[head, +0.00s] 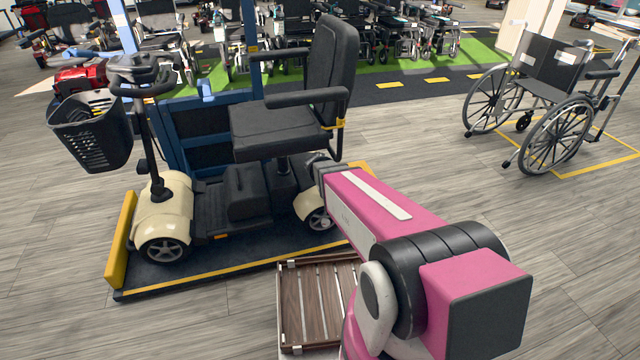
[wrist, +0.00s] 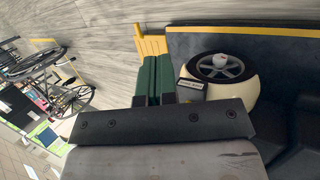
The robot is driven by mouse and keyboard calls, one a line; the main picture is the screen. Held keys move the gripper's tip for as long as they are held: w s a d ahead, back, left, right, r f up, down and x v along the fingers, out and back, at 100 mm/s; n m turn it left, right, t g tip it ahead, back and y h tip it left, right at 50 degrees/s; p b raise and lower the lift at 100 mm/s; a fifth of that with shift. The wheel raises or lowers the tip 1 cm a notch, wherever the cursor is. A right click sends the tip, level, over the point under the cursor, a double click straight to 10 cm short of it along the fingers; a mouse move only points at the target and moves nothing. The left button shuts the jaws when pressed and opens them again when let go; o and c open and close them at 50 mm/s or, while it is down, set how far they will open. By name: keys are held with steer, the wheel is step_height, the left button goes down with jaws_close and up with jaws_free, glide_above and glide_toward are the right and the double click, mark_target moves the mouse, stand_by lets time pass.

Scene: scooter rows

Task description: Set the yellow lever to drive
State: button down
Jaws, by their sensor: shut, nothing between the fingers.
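The cream and black scooter (head: 165,220) stands on a dark platform (head: 215,268). My gripper (wrist: 155,66) is shut and empty, its two green fingers side by side, beside the scooter's rear wheel (wrist: 218,68). A small dark plate with a pale label (wrist: 190,88) sits on the cream rear cover, just right of the fingers. In the head view my pink arm reaches the scooter's rear, and the fingers cannot be made out. I cannot make out the yellow lever for certain; the fingers or arm may hide it. A yellow ribbed piece (wrist: 150,44) shows beyond the fingertips, apparently at the platform's end.
A slatted wooden surface (head: 318,302) is low in front. A yellow stop bar (head: 120,240) edges the platform at left. The scooter seat (head: 278,128) overhangs the rear. A wheelchair (head: 545,90) stands at right, with clear floor between.

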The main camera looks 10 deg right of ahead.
steer(key=w+a+f+n+t+h, duration=0.1)
steer(key=w+a+f+t+h, duration=0.3)
steer(key=w+a+f+h, duration=0.2)
steer(key=w+a+f+n+t+h, duration=0.2)
steer(key=w+a+f+t+h, duration=0.2)
steer(key=w+a, duration=0.7)
step_height(320, 180, down, 3)
steer(key=shift+a+r+h, duration=0.15)
steer(key=shift+a+h, duration=0.3)
steer(key=shift+h, duration=0.75)
steer(key=shift+w+d, duration=0.1)
steer(key=shift+d, duration=0.05)
steer(key=x, duration=1.3)
steer(key=shift+w+d+r, duration=0.15)
steer(key=shift+w+d, duration=0.15)
